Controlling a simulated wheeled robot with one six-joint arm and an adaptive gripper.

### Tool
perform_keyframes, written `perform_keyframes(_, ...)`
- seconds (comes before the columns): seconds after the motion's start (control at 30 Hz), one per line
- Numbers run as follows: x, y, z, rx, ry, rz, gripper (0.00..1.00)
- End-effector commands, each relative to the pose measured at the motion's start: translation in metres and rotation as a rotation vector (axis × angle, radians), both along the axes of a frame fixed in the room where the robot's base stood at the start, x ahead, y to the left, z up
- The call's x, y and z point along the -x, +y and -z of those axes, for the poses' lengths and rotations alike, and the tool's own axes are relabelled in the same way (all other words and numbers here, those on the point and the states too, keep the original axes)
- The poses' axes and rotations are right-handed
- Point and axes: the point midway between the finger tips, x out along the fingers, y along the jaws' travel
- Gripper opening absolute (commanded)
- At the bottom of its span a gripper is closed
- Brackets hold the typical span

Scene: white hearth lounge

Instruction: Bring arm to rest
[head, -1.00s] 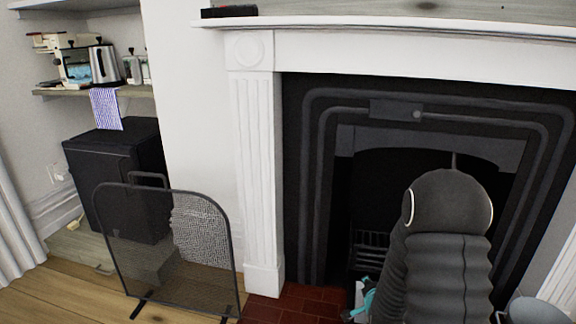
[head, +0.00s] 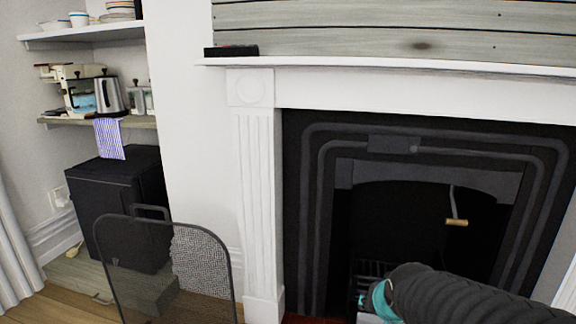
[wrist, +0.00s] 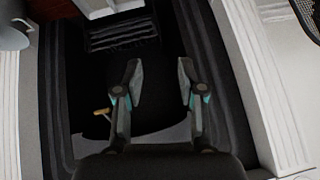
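My gripper shows in the wrist view (wrist: 160,82) with its two fingers spread apart and nothing between them. It is in front of the black fireplace (head: 300,200), whose dark opening fills much of the wrist view. In the head view my dark, ribbed arm reaches in from the lower right, low before the fireplace opening. Only a little of the teal part near the gripper shows there, and the fingertips are hidden.
A mesh fire screen (head: 165,270) stands on the floor to the left of the white mantelpiece (head: 258,190). A small handle with a wooden grip (head: 456,222) hangs in the fireplace opening. A black cabinet (head: 118,210) stands under shelves at the left.

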Motion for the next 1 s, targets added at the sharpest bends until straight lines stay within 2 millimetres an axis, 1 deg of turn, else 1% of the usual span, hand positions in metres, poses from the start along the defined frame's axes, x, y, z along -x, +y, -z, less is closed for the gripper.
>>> perform_keyframes(0.03, 0.015, 0.003, -0.013, 0.016, 0.009, -0.029, 0.39)
perform_keyframes(0.2, 0.07, 0.012, -0.038, 0.077, 0.073, -0.135, 0.39)
perform_keyframes(0.3, 0.1, 0.016, -0.048, 0.107, 0.108, -0.195, 0.39)
perform_keyframes(0.4, 0.125, 0.018, -0.055, 0.13, 0.136, -0.243, 0.39)
perform_keyframes(0.5, 0.143, 0.019, -0.058, 0.145, 0.157, -0.277, 0.39)
perform_keyframes(0.6, 0.152, 0.02, -0.059, 0.153, 0.17, -0.295, 0.39)
perform_keyframes(0.67, 0.154, 0.021, -0.059, 0.155, 0.173, -0.299, 0.39)
perform_keyframes(1.0, 0.154, 0.02, -0.058, 0.155, 0.174, -0.3, 0.39)
